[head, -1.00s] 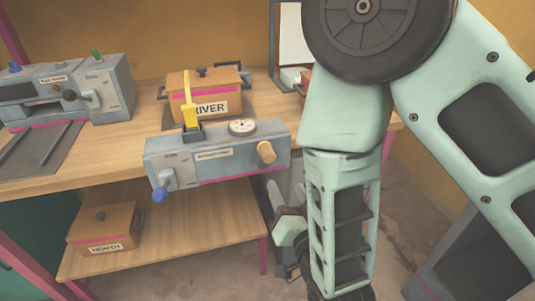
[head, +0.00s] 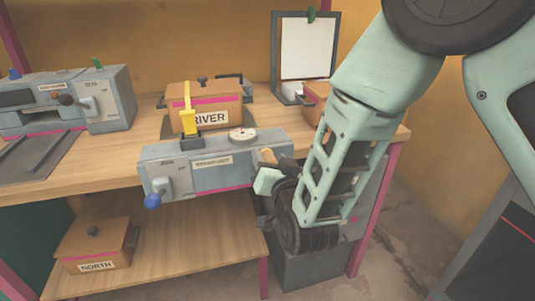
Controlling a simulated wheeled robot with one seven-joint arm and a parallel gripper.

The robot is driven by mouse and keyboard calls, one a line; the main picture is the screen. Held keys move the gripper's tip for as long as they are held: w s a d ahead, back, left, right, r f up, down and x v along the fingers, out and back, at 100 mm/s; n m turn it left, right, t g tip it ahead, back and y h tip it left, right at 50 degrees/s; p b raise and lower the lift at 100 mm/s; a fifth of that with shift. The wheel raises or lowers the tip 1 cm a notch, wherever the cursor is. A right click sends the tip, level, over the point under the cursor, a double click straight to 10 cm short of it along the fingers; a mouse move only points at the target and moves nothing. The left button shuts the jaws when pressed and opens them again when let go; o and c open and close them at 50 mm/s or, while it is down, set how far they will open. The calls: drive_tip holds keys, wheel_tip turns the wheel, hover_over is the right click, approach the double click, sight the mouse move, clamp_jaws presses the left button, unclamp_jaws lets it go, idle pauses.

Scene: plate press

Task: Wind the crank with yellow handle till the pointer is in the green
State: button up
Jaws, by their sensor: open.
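A grey press machine (head: 215,175) stands at the table's front edge. On its top are a round white dial (head: 242,134), whose pointer and colours are too small to read, and an upright bright yellow lever (head: 188,120). A tan-yellow crank knob (head: 267,157) sticks out at the right of its front face. A blue knob (head: 153,201) is at its lower left. My gripper (head: 264,168) is open at the tan-yellow knob, its fingers close beside it and partly hiding it. Whether they touch it I cannot tell.
A box labelled RIVER (head: 208,117) sits behind the machine. Another grey machine (head: 105,98) stands at the left. A box labelled NORTH (head: 95,247) is on the lower shelf (head: 190,235). A clipboard stand (head: 305,50) is at the back right. A grey bin (head: 310,268) stands below my gripper.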

sight(272, 147)
drive_tip(key=shift+x, duration=1.25)
clamp_jaws()
drive_tip(key=m+b, duration=0.1)
drive_tip(key=d+m+b, duration=0.1)
drive_tip(key=b, duration=0.1)
drive_tip(key=shift+w+f, duration=0.2)
drive_tip(key=shift+f, duration=0.2)
drive_tip(key=shift+w+d+f+m+b, duration=0.1)
drive_tip(key=shift+d+m+b, duration=0.5)
drive_tip(key=shift+m+b, duration=0.5)
unclamp_jaws()
